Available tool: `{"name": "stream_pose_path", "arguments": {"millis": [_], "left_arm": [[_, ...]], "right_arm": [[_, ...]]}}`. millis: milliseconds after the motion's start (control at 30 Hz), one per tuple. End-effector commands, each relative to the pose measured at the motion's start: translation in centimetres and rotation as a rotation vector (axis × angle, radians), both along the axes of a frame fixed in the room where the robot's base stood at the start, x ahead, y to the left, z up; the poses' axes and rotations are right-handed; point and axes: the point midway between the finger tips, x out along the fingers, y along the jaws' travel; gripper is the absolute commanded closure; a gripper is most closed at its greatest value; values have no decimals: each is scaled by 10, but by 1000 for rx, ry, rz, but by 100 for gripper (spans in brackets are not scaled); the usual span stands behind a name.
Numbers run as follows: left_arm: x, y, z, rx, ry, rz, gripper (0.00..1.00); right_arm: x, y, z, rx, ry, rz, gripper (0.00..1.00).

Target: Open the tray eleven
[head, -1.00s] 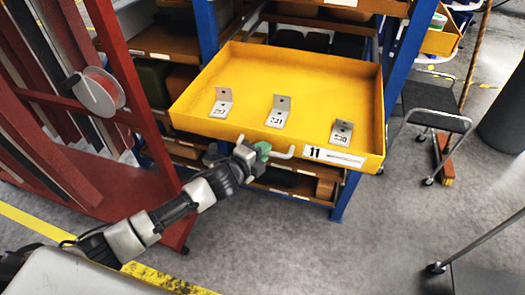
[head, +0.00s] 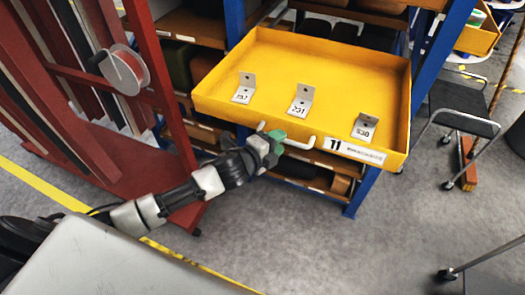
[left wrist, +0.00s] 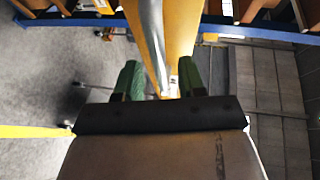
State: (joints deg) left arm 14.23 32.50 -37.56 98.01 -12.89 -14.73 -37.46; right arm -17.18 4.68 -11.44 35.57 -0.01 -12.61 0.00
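The yellow tray eleven (head: 375,80) is drawn far out of the blue-framed rack, with a white "11" label (head: 352,150) on its front. Three grey metal angle brackets (head: 302,98) with number tags stand in it. Its pale bar handle (head: 300,143) is on the front wall. My left gripper (head: 276,138), with green fingers, is at this handle. In the left wrist view the fingers (left wrist: 158,82) are apart, with the grey handle bar (left wrist: 152,40) running between them and a visible gap. I cannot tell whether they touch it. My right gripper is out of view.
A red rack with a cable reel (head: 125,68) stands close on the left, near my left arm. A dark step stool (head: 458,110) stands to the right of the tray. A cart edge (head: 475,275) shows at lower right. Grey floor in front of the tray is clear.

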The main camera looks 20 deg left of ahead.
Motion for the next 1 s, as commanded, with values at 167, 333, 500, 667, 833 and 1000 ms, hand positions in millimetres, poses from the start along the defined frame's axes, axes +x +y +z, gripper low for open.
{"name": "stream_pose_path", "arguments": {"millis": [167,333,500,667,833,1000], "left_arm": [[-33,16,2,4,2,-2,60],[-59,27,8,3,3,0,60],[-72,33,13,1,0,0,60],[-74,34,14,1,0,0,60],[-74,34,14,1,0,0,60],[-74,34,14,1,0,0,60]], "right_arm": [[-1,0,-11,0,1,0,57],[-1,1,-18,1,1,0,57],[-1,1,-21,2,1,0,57],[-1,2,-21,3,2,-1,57],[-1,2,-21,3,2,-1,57],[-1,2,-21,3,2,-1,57]]}}
